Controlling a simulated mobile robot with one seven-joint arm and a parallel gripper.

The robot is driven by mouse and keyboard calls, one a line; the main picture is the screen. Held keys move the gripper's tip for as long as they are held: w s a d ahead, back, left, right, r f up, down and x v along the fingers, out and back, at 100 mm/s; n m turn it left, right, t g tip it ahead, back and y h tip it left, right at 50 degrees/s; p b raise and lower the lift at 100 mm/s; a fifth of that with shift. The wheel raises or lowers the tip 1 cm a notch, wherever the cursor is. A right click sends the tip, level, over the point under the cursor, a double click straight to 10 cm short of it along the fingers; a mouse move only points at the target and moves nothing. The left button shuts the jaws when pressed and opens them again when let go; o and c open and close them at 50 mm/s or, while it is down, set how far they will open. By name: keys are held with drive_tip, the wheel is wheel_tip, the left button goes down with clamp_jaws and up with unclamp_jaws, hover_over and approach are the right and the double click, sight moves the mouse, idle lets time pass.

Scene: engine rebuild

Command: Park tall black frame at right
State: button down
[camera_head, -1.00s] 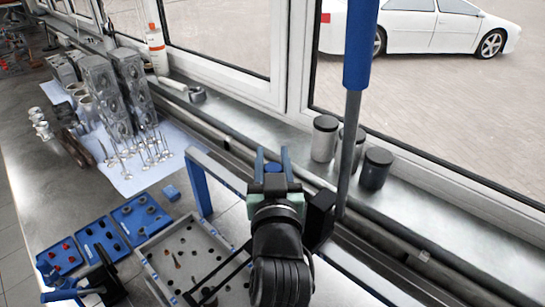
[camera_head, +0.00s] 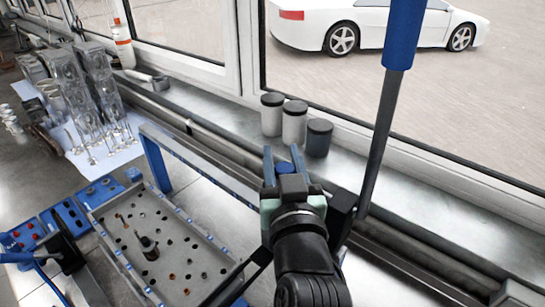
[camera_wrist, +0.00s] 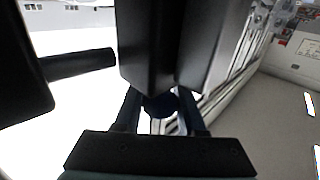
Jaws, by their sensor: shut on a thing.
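My gripper (camera_head: 283,153) is shut on part of the tall black frame; its blue fingers stand on both sides of a small blue part. The frame's black block (camera_head: 343,207) shows beside my wrist, and a dark pole with a blue upper grip (camera_head: 403,35) rises from it, leaning right. In the wrist view the frame (camera_wrist: 150,45) fills the upper middle, close beyond the fingers (camera_wrist: 160,112). A black bar (camera_wrist: 80,64) extends to its left. The frame's lower end is hidden behind my arm.
A grey perforated tray (camera_head: 160,245) and a blue bench frame (camera_head: 158,165) lie left of my arm. Several dark-lidded canisters (camera_head: 318,138) stand on the window sill. Blue trays (camera_head: 60,220) and metal engine parts (camera_head: 95,95) are farther left. Bare metal surface shows right of my arm.

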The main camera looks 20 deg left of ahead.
drive_tip(key=shift+s+d+f, duration=0.1)
drive_tip(key=shift+s+d, duration=0.1)
drive_tip(key=shift+d, duration=0.6)
drive_tip(key=c, duration=0.9)
unclamp_jaws()
drive_tip(key=shift+c, duration=0.2)
drive_tip(key=o, duration=0.4)
drive_tip(key=shift+s+d, duration=0.1)
drive_tip(key=shift+s, duration=0.1)
